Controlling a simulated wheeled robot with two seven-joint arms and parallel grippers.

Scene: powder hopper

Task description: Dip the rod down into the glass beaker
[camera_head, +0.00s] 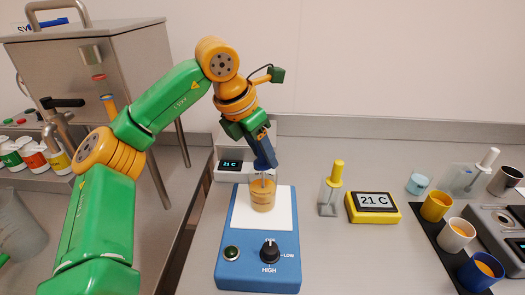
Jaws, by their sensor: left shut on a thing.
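The glass beaker (262,199) stands upright on the white top plate of a blue hotplate stirrer and holds an orange-tan liquid. My left arm comes in from the left, and my left gripper (263,160) points down just above the beaker's mouth. It is shut on the rod (264,180), whose thin shaft shows below the fingers. The shaft overlaps the upper part of the beaker; I cannot tell how deep its tip is. The fingers hide the rod's upper part. My right gripper is not in view.
The blue stirrer (258,245) has knobs in front. Cups (458,234) stand on a black strip farther right. A steel hopper (90,75) stands at the left.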

